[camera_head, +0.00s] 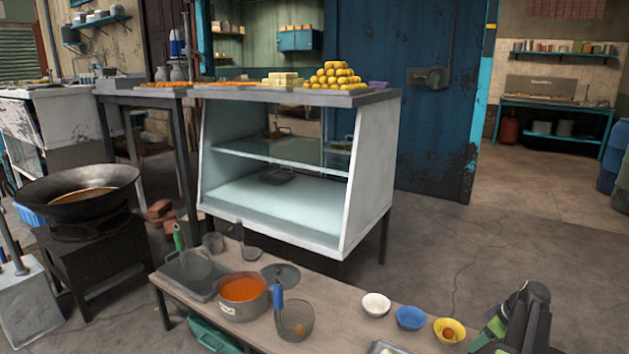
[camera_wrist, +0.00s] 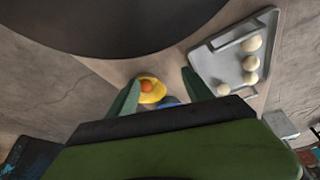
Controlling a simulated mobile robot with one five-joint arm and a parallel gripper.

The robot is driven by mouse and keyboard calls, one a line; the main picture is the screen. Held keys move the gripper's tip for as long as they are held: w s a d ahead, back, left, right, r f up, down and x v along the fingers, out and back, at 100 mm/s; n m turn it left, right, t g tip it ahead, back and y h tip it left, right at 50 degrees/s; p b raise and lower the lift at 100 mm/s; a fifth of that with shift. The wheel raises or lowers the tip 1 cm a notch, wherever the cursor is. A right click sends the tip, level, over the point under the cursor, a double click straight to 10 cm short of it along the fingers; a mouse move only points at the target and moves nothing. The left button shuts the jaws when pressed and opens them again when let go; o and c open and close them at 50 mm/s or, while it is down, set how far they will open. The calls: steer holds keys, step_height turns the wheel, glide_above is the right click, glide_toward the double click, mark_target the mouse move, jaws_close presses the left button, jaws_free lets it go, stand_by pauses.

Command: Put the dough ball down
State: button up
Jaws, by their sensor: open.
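An orange-brown ball (camera_head: 448,333) lies in a yellow bowl (camera_head: 459,326) at the right end of the low table. In the wrist view the ball (camera_wrist: 147,86) and yellow bowl (camera_wrist: 157,95) show between my finger tips, nearer the left one. Several pale dough balls (camera_wrist: 253,43) lie on a grey tray (camera_wrist: 222,62), right of my fingers. My gripper (camera_wrist: 161,78) is open, with nothing seen held between its fingers. In the head view it (camera_head: 487,338) is at the lower right, beside the yellow bowl. Its height above the table is unclear.
A blue bowl (camera_head: 410,318) and a white bowl (camera_head: 376,304) stand left of the yellow one. A wire strainer (camera_head: 296,320), a pot of orange liquid (camera_head: 242,291) and a lid (camera_head: 281,274) are further left. A glass display case (camera_head: 300,180) stands behind the table.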

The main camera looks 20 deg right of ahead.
steer(key=w+a+r+n+g+y+p, duration=0.1)
steer(key=w+a+n, duration=0.1)
steer(key=w+a, duration=0.65)
steer(key=w+a+n, duration=0.2)
steer(key=w+a, duration=0.3)
steer(key=a, duration=0.7)
steer(key=w+a+r+n+g+y+p, duration=0.1)
steer(key=w+a+n, duration=0.1)
steer(key=w+a, duration=0.65)
steer(key=s+a+m+g+h+p, duration=0.1)
steer(key=s+a, duration=0.2)
steer(key=a, duration=1.2)
steer(key=s+a+m+g+h+p, duration=0.1)
steer(key=s+a, duration=0.2)
steer(key=a, duration=1.1)
step_height(320, 180, up, 38)
steer(key=s+d+m+h+p, duration=0.1)
steer(key=m+p, duration=0.6)
steer(key=p, duration=3)
steer(key=shift+s+d, duration=0.25)
steer(key=shift+s, duration=0.6)
steer(key=shift+f, duration=0.1)
